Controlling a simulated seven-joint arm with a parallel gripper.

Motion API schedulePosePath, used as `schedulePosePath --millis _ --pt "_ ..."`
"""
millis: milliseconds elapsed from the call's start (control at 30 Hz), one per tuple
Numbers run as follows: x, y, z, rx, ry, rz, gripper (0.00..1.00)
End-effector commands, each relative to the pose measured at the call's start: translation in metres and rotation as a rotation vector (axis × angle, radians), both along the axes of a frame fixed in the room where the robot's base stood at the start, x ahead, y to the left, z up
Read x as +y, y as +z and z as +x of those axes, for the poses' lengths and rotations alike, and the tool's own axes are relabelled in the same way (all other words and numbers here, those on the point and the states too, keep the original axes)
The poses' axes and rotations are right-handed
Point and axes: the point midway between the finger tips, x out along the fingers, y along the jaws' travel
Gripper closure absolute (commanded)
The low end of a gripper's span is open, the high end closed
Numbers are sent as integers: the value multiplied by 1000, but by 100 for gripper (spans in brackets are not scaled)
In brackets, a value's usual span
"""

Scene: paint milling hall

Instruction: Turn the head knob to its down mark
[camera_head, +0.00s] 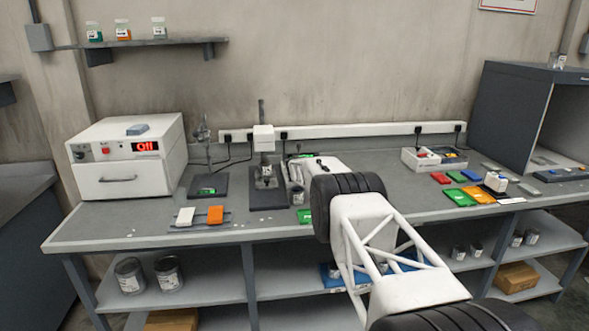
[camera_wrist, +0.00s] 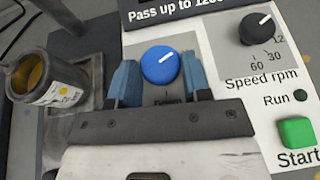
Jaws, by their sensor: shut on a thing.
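The blue head knob (camera_wrist: 160,64) is on the white machine panel (camera_wrist: 215,72) in the wrist view. Its white pointer line points to the upper right. The down mark (camera_wrist: 168,100) is printed below the knob, and my gripper's body partly hides it. My gripper (camera_wrist: 158,68) is shut on the knob, with one blue finger at its left and one at its right. In the head view my arm reaches over the bench to the machine, and the arm hides the panel and the knob.
A black speed knob (camera_wrist: 257,28), a run lamp (camera_wrist: 298,97) and a green start button (camera_wrist: 298,132) are right of the knob. An open can (camera_wrist: 45,82) stands at left. A white oven (camera_head: 128,158) and a stand with a white head (camera_head: 263,138) are on the bench (camera_head: 130,228).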

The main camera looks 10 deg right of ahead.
Motion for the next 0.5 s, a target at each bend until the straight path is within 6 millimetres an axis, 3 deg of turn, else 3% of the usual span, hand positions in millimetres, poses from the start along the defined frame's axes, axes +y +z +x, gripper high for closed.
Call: schedulePosePath --millis 500 --pt "9 -2 2 2 -333 0 80"
